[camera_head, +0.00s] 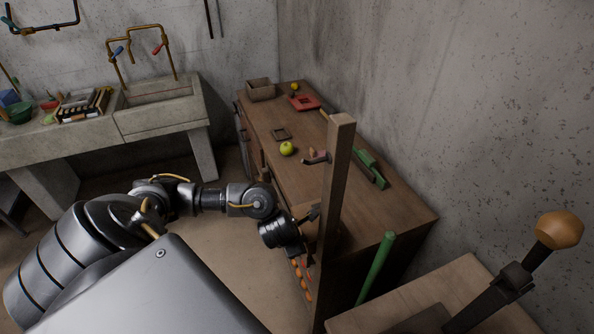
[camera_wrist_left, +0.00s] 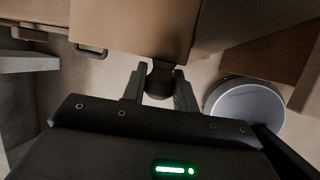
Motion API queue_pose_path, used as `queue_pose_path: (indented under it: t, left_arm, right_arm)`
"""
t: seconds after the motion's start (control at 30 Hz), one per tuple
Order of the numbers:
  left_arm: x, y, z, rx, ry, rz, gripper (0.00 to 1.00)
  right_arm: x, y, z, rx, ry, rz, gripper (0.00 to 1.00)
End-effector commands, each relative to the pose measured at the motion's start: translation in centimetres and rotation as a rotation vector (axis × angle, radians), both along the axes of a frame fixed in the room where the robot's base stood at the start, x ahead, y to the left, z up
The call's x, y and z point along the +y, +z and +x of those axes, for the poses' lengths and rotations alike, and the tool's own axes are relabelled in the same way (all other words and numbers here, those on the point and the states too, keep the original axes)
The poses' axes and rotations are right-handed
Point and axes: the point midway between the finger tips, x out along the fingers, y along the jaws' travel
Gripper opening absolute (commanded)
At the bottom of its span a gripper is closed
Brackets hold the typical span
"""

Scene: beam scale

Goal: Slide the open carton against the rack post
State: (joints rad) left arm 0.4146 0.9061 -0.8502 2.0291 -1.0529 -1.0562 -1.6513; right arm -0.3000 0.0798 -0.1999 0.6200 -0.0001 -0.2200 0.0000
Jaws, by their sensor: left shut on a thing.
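An open brown carton (camera_head: 262,91) stands at the far left end of the wooden bench. A tall wooden post (camera_head: 338,160) rises upright at the near side of the bench, well apart from the carton; I take it for the rack post. My left gripper (camera_head: 311,214) is beside the post, low at the bench's front, far from the carton. In the left wrist view my left gripper (camera_wrist_left: 160,88) is shut on a dark rounded knob (camera_wrist_left: 160,79) at the edge of a brown wooden panel (camera_wrist_left: 132,25). The post partly hides the fingers in the head view. My right gripper is not in view.
A green rod (camera_head: 376,268) and a wooden-knobbed lever (camera_head: 559,229) stand at right. A concrete sink (camera_head: 160,115) is at left.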

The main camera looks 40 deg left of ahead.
Motion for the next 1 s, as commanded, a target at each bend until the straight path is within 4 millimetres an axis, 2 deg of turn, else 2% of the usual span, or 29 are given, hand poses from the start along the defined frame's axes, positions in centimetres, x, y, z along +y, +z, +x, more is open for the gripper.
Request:
queue_pose_path:
  t: [0.37,0.4,0.57,0.83,1.0]
  left_arm:
    - [0.2,0.0,0.1,0.001,0.001,0.002,0.03]
    - [0.2,0.0,0.1,0.001,0.001,0.002,0.33]
    - [0.2,0.0,0.1,0.000,0.001,0.002,0.54]
    - [0.2,0.0,0.0,0.001,0.001,0.002,0.54]
    - [0.2,1.4,-0.2,0.000,0.002,0.001,0.54]
  right_arm:
    - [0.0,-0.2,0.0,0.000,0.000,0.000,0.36]
    - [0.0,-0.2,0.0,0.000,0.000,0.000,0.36]
    - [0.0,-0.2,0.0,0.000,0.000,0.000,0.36]
    - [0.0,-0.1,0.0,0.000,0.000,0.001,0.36]
    - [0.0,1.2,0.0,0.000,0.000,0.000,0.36]
